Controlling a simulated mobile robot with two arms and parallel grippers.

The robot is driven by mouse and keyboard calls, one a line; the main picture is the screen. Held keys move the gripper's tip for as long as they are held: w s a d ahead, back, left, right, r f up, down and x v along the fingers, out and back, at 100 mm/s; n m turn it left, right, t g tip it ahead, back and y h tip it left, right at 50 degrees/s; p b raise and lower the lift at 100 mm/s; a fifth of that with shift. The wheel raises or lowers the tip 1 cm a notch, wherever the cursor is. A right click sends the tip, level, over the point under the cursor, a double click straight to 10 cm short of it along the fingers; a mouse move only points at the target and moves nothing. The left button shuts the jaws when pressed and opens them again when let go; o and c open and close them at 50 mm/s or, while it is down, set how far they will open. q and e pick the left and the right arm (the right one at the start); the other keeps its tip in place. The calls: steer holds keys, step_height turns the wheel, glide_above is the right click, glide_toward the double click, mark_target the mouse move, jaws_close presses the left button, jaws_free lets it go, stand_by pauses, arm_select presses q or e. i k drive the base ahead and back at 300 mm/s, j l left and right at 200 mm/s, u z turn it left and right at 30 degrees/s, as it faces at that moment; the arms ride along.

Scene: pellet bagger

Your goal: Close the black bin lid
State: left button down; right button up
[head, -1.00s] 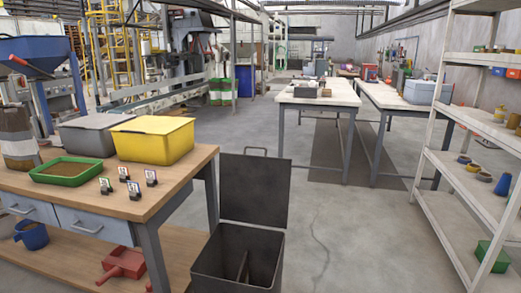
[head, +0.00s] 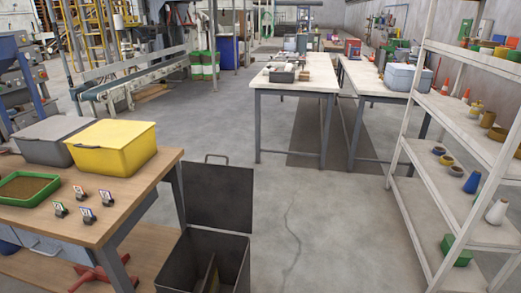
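The black bin (head: 232,262) stands on the floor at the lower middle of the head view, just right of the wooden table. Its lid (head: 220,200) is open and stands upright at the back of the bin, with a handle (head: 216,158) on its top edge. An upright divider (head: 210,272) shows inside the bin. The bin's lower part is cut off by the picture's bottom edge. Neither of my grippers is in view.
The wooden table (head: 150,185) at left holds a yellow box (head: 112,148), a grey box (head: 45,140) and a green tray (head: 24,188). White shelves (head: 462,212) stand at right. The floor (head: 330,225) between bin and shelves is clear.

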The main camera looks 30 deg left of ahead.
mark_target(217, 196)
steer(key=i+l, duration=0.15)
steer(key=i, duration=0.5)
steer(key=i+l, duration=0.1)
steer(key=i, duration=0.55)
steer(key=i+u, duration=0.45)
steer(key=i, duration=0.25)
steer(key=i+l+u, duration=0.15)
steer(key=i+u, duration=0.25)
steer(key=i, duration=0.3)
